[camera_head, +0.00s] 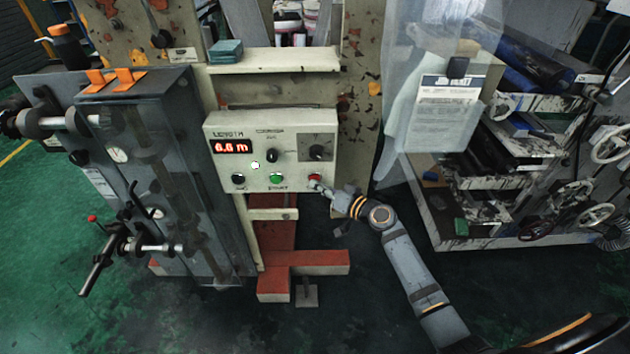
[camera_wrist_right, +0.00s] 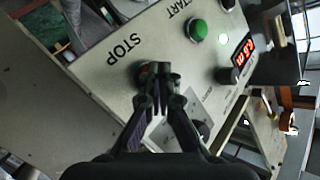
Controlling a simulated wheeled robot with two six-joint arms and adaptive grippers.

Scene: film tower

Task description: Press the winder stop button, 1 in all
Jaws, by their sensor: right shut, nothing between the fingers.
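The winder's control box (camera_head: 228,178) is a pale panel with a red display reading 6.6 m. Its red stop button (camera_head: 315,177) is at the lower right of the panel. My right gripper (camera_head: 319,186) is shut and empty, with its tips right at this button. In the right wrist view the shut fingertips (camera_wrist_right: 156,76) cover most of the red button (camera_wrist_right: 143,68), beside the word STOP. I cannot tell whether they touch it or whether it is pushed in. My left gripper is not in view.
A green start button (camera_head: 276,178) is left of the red one, and a black knob (camera_head: 316,152) is above it. A grey machine with a crank (camera_head: 100,262) stands at the left. A cluttered shelf rack (camera_head: 470,236) stands at the right, with dark open floor in front.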

